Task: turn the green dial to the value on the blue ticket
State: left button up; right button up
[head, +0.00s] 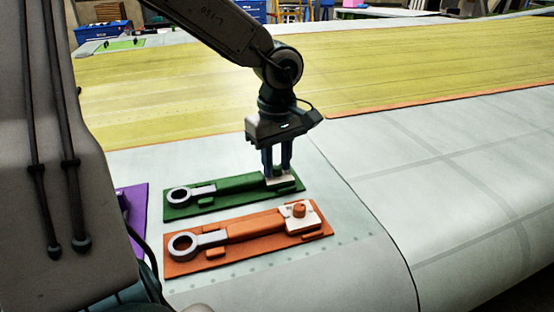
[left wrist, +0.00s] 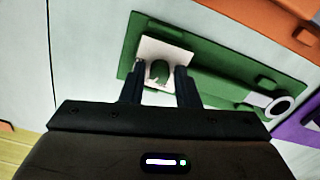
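The green dial (left wrist: 159,71) is a small knob on a white plate (left wrist: 150,48) at one end of the green fixture (left wrist: 220,62). In the head view the green fixture (head: 206,201) lies on the pale panel, and the knob is hidden behind my fingers. My left gripper (head: 278,172) points down over the white plate. In the left wrist view its fingers (left wrist: 158,84) stand apart on either side of the knob, with gaps showing. I cannot make out a blue ticket or any value. My right gripper is not in view.
An orange fixture (head: 255,236) with its own white plate and orange knob (head: 299,210) lies close in front of the green one. A purple fixture (head: 134,206) is at the left. The pale panel (head: 450,150) to the right is clear.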

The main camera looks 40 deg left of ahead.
aim_at(277, 165)
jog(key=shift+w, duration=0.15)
